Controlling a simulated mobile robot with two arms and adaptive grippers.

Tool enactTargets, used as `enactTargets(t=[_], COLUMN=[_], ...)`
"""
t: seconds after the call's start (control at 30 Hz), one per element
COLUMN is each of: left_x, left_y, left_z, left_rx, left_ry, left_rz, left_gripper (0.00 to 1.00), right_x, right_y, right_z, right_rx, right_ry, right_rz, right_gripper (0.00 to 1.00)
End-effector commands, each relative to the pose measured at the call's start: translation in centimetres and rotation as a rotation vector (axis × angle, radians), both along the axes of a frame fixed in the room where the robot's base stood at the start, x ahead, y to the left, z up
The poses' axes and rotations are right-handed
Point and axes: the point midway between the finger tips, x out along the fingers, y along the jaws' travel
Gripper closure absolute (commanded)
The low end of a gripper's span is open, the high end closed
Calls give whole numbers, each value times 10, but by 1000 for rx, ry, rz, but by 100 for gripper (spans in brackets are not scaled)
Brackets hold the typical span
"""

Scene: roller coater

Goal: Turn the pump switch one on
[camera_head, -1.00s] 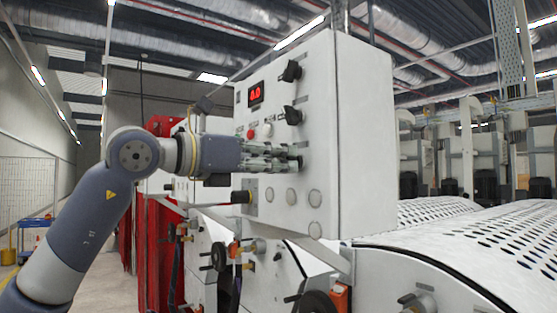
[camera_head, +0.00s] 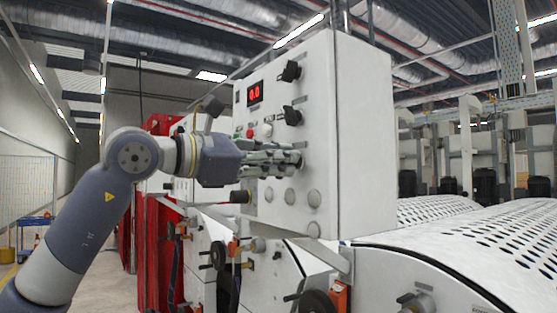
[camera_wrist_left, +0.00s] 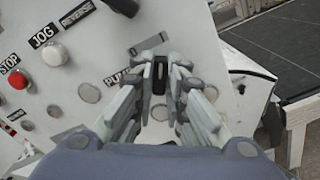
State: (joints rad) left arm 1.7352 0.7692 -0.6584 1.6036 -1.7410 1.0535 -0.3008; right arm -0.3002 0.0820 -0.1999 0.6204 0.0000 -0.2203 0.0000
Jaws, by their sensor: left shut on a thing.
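My left gripper (camera_head: 294,161) comes in from the left at the front of the white control panel (camera_head: 322,75). In the left wrist view its fingers (camera_wrist_left: 160,72) are shut on a small black switch knob (camera_wrist_left: 159,77), beside a partly covered label (camera_wrist_left: 122,77) that begins with "PUM". I take this knob to be the pump switch. The fingers hide it in the head view. Its number and exact setting cannot be read. My right gripper is not in view.
Above the gripper are a red 0.0 display (camera_head: 255,93), two black knobs (camera_head: 291,71) (camera_head: 291,116) and a red button (camera_head: 250,133). Several grey round caps (camera_head: 290,196) sit below. A perforated cover (camera_head: 480,235) lies to the right.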

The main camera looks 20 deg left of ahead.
Motion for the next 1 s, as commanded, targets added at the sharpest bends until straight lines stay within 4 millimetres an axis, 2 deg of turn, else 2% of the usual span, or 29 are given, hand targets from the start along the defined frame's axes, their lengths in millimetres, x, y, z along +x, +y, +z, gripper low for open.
enactTargets(t=[0.37, 0.4, 0.47, 0.5, 0.83, 1.0], left_x=[0, 0, 0, 0, -2, -17], left_y=[0, 0, 0, 0, 1, 14], left_z=[0, 0, 0, 0, 0, 0], left_rx=[5, 5, 5, 5, 4, 4], left_ry=[-6, -6, -6, -6, -5, -7], left_rz=[0, 0, 0, 0, 0, 3], left_gripper=[100, 83, 69, 68, 68, 68], right_x=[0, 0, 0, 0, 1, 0], right_y=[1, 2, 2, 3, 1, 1], right_z=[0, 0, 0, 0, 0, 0], right_rx=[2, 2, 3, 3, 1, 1], right_ry=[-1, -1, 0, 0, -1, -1], right_rz=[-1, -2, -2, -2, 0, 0], right_gripper=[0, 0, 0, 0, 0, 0])
